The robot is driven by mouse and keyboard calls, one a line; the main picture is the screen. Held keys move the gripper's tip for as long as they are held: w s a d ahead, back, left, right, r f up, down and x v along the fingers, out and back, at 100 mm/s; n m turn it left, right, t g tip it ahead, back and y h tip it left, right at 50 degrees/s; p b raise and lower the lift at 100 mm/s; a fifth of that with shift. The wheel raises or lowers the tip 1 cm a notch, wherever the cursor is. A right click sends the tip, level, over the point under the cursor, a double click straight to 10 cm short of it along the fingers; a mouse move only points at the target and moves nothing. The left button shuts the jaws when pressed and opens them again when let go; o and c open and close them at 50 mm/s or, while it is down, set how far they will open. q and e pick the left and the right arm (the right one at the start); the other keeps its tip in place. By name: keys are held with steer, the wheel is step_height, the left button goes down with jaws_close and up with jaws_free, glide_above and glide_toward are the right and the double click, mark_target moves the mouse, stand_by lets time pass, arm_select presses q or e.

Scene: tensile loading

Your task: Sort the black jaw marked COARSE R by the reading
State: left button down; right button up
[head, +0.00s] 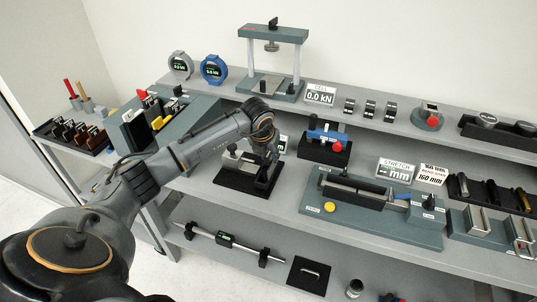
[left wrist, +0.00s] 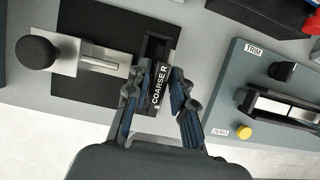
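The black jaw marked COARSE R (left wrist: 160,85) shows in the left wrist view, with its white lettering legible. It is at the right side of a black base plate (left wrist: 92,20) that carries a metal slide with a round black knob (left wrist: 36,52). My left gripper (left wrist: 157,80) is open, with one finger on each side of the jaw and small gaps visible. In the head view my left gripper (head: 273,153) reaches down over the same fixture (head: 240,166), and its fingers and arm largely hide the jaw. My right gripper is in neither view.
The stretch bench (head: 375,207) with a yellow ZERO button (head: 329,207) stands to the right. A blue clamp on a black block (head: 326,147) is behind it. A CELL display (head: 320,95) reads 0.0 kN on the upper shelf. A dark rack (head: 72,133) is at far left.

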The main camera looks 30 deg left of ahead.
arm_select(q)
steer(key=c, duration=1.3)
jaws_free()
steer(key=shift+a, duration=0.3)
steer(key=shift+o, duration=0.5)
steer(key=shift+a, duration=0.1)
steer(key=shift+s+r, duration=0.1)
steer(key=shift+r, duration=0.1)
steer(key=b+v, duration=0.3)
steer(key=v, duration=1)
steer(key=shift+s+r, duration=0.15)
steer(key=shift+r, duration=0.05)
